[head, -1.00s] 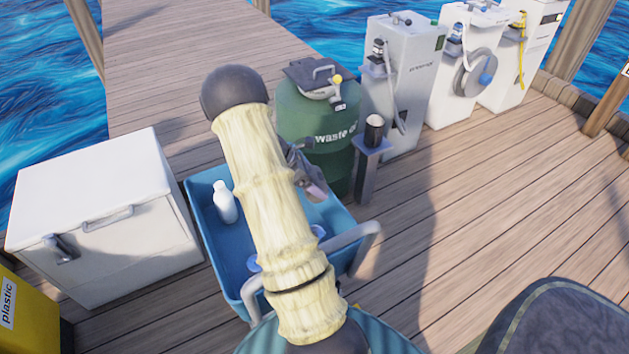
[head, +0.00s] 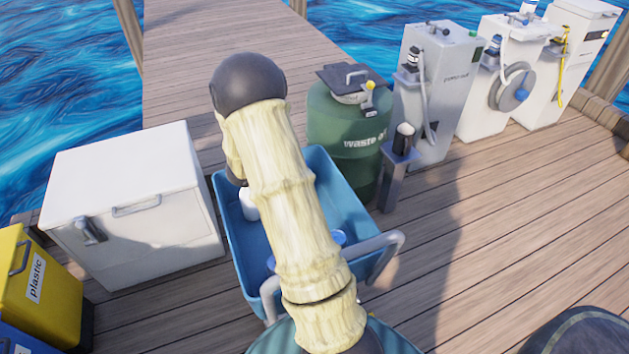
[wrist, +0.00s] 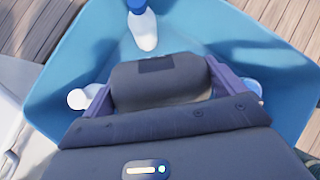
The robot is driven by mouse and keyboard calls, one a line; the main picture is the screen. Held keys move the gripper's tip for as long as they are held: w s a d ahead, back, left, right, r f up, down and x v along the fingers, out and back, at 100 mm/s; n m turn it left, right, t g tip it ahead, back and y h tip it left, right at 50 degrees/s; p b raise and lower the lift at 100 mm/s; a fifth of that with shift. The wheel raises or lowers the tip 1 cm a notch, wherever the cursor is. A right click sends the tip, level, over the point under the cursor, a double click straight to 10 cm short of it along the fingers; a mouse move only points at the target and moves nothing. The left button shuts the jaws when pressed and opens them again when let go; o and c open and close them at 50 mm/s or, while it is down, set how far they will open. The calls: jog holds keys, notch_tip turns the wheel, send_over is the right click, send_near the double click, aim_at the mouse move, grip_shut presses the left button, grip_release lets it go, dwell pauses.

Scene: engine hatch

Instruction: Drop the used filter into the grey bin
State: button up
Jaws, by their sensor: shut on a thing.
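My gripper (wrist: 160,88) is shut on a dark grey cylinder, which I take to be the used filter (wrist: 158,85). The filter lies crosswise between the two purple fingers in the wrist view, with a darker patch on its side. It is held above a blue tub (wrist: 270,55), apart from the bottles in it. In the head view my arm covers the gripper and the filter. I see no grey bin in either view.
The blue tub (head: 228,235) has a grey handle (head: 380,243) and bottles inside. A white chest (head: 130,205) stands left of it, with a yellow plastic bin (head: 38,285) at lower left. A green waste oil drum (head: 345,145) stands behind. Open deck lies right.

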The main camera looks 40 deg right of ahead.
jog(key=w+a+n+t+y, duration=0.1)
jog(key=a+n, duration=0.4)
jog(key=a, duration=0.6)
jog(key=w+a+n+t+y, duration=0.2)
jog(key=a+n+t+y, duration=0.2)
jog(key=a, duration=0.8)
jog(key=shift+w+a+n+t, duration=0.15)
jog(key=shift+w+n+t, duration=0.15)
jog(key=shift+n, duration=0.9)
jog(key=shift+f, duration=0.1)
